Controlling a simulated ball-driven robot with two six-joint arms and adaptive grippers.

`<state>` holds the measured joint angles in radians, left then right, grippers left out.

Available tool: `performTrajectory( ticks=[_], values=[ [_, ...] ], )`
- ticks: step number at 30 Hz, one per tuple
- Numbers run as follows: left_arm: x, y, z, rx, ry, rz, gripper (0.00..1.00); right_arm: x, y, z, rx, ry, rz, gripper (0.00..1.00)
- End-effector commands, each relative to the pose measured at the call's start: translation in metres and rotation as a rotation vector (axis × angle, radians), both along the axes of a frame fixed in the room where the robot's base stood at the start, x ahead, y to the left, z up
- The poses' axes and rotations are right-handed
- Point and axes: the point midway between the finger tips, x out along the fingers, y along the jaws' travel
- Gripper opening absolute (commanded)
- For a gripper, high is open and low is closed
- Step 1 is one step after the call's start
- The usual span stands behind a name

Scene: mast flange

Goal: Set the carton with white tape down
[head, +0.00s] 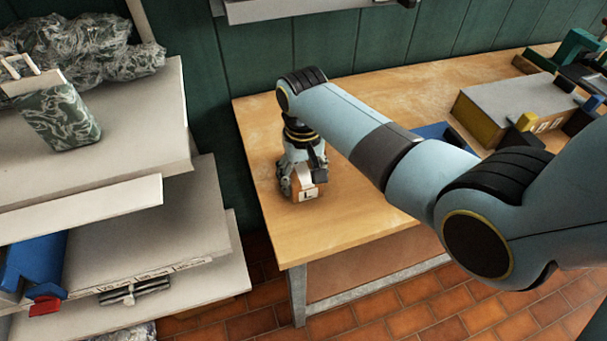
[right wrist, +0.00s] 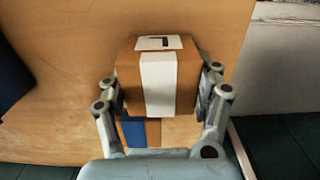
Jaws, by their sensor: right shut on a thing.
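The carton with white tape (right wrist: 158,82) is a small brown box with a broad white strip and a white label with a black mark. My right gripper (right wrist: 160,95) is shut on it, one finger on each side. In the head view the gripper (head: 302,180) points down over the left part of the wooden table, and the carton (head: 308,193) shows low between the fingers. It is at or just above the tabletop; I cannot tell whether it touches. My left gripper is not in view.
The wooden table (head: 345,222) is clear around the carton in front. A brown and blue object (right wrist: 134,131) shows partly behind the carton in the wrist view. A grey-topped box (head: 507,100) stands further right. A shelf (head: 130,215) stands left, across a gap.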

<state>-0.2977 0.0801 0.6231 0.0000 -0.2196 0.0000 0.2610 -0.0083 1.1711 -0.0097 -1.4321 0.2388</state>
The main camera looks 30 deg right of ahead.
Motion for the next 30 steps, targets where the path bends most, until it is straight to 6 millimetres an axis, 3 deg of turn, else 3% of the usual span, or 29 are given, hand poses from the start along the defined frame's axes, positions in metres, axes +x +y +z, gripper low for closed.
performTrajectory(
  ticks=[10, 11, 16, 25, 30],
  values=[
    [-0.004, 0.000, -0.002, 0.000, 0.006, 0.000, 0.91, 0.000, 0.000, -0.004, 0.000, 0.000, 0.000, 0.23],
    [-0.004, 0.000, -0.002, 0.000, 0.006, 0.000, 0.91, 0.000, 0.000, -0.004, 0.000, 0.000, 0.000, 0.66],
    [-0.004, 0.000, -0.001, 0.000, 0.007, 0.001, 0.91, 0.000, 0.000, -0.003, 0.000, 0.000, -0.001, 0.88],
    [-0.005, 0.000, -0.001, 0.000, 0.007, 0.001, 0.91, 0.000, 0.000, -0.002, 0.000, 0.000, -0.001, 0.90],
    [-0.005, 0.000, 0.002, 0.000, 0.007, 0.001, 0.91, 0.001, 0.000, 0.015, 0.000, -0.004, -0.001, 0.90]
  ],
)
